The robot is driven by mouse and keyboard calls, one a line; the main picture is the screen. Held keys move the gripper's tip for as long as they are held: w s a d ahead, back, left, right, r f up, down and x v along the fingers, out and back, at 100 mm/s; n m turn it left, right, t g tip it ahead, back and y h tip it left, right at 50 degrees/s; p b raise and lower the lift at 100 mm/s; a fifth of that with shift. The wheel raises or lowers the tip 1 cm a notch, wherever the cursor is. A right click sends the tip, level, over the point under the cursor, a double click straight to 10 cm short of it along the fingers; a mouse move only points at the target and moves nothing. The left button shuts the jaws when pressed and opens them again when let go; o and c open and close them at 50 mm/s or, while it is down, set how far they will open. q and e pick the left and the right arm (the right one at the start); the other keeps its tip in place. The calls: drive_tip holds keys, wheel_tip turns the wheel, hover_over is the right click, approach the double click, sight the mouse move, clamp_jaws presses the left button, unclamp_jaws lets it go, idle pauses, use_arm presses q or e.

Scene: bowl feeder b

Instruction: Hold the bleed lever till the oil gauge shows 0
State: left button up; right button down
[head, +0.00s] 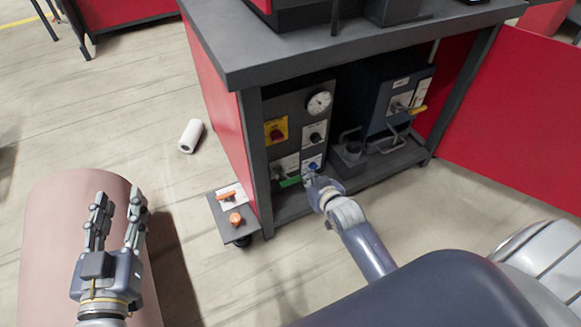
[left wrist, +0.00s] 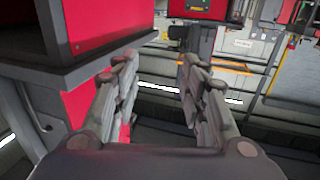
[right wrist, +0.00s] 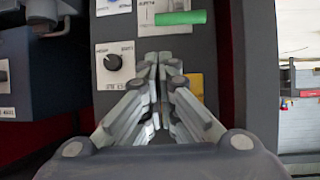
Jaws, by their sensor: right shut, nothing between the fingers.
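The round white gauge (head: 319,102) is on the dark panel inside the cabinet; its reading is too small to tell. A green lever handle (head: 289,182) sits low on the panel and also shows at the top of the right wrist view (right wrist: 180,17). A small blue control (head: 313,166) is beside it. I cannot read which is the bleed lever. My right gripper (head: 314,179) is shut and empty in front of the lower panel; its tips (right wrist: 165,60) show below the green handle in the right wrist view, contact unclear. My left gripper (head: 119,197) is open and empty, outside the cabinet.
The panel has a black knob (head: 315,135) and a red switch on a yellow plate (head: 276,131). A blue-grey unit (head: 398,92) stands to the right. A small side shelf (head: 222,224) carries orange parts. A white roll (head: 190,136) lies on the floor. The red door (head: 515,120) stands open.

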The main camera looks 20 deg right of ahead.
use_arm(q)
drive_tip(key=s+a+f+g+y+p, duration=0.1)
drive_tip(key=s+f+g, duration=0.3)
drive_tip(key=f, duration=0.5)
drive_tip(key=shift+s+a+f+g+y+p, duration=0.4)
drive_tip(key=shift+a+g+p, duration=0.45)
drive_tip(key=shift+g, duration=0.35)
use_arm(e)
drive_tip(key=shift+n+g+y, duration=0.5)
drive_tip(key=shift+g+y, duration=0.1)
drive_tip(key=shift+g, duration=0.3)
drive_tip(key=r, duration=0.1)
drive_tip(key=a+r, duration=0.1)
drive_tip(key=r, duration=0.1)
drive_tip(key=w+a+r, duration=0.1)
drive_tip(key=r, duration=0.1)
drive_tip(key=shift+a+r, duration=0.1)
drive_tip(key=shift+a, duration=0.15)
drive_tip(key=shift+w, duration=0.1)
